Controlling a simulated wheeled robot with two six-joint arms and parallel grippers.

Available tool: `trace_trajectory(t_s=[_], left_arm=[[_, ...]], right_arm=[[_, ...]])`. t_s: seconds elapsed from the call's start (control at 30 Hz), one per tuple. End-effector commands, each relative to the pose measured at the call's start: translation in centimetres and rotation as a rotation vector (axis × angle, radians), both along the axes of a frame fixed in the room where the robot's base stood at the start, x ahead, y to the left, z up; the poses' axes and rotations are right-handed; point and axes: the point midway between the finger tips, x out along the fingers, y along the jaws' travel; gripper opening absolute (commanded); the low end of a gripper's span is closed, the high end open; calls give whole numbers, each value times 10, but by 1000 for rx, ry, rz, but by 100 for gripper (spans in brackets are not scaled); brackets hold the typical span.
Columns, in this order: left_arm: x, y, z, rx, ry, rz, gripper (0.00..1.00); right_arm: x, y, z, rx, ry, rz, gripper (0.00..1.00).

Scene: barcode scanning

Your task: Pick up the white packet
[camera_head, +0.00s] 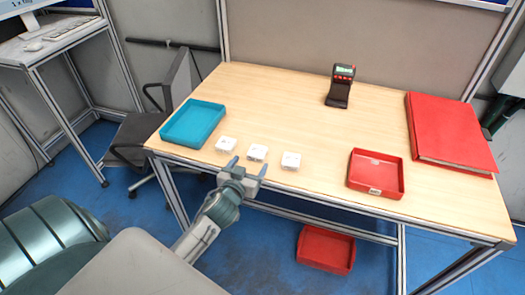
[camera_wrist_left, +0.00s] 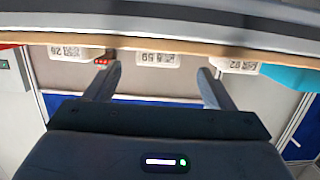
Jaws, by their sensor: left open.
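Three white packets lie in a row along the front left of the table: a left one (camera_head: 226,145), a middle one (camera_head: 257,152) and a right one (camera_head: 291,161). My left gripper (camera_head: 248,165) is open and empty at the table's front edge, just in front of the middle packet. In the left wrist view, the middle packet (camera_wrist_left: 155,58) shows its printed label between the spread fingers (camera_wrist_left: 160,70), apart from them. The other packets (camera_wrist_left: 76,53) (camera_wrist_left: 236,66) show on either side. My right gripper is not in view.
A teal tray (camera_head: 165,137) is at the table's left end. A red tray (camera_head: 350,180) stands front right, beside a big red binder (camera_head: 450,145). A black and red scanner (camera_head: 339,92) stands at the back. The table middle (camera_head: 275,110) is clear. A red bin (camera_head: 325,262) sits below.

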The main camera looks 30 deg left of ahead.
Motion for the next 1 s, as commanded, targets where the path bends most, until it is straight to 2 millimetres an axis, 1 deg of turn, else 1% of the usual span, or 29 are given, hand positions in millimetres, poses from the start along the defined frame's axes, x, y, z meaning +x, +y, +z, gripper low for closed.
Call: trace_trajectory(t_s=[0.03,0.17,0.27,0.43,0.6,0.7,0.93,1.0], left_arm=[[8,2,1,-1,0,1,76],[20,4,-3,-1,0,0,76],[25,5,-3,-1,1,0,76],[47,9,1,-3,0,1,76],[67,13,-6,-2,2,-1,76],[72,14,-8,-1,1,-1,76],[72,14,-10,-2,1,-2,76],[72,14,-9,-2,1,-2,63]], right_arm=[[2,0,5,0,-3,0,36],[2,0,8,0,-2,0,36],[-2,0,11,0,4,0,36],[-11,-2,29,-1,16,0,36],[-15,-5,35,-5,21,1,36],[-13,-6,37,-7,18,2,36],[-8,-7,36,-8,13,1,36],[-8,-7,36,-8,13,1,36]])
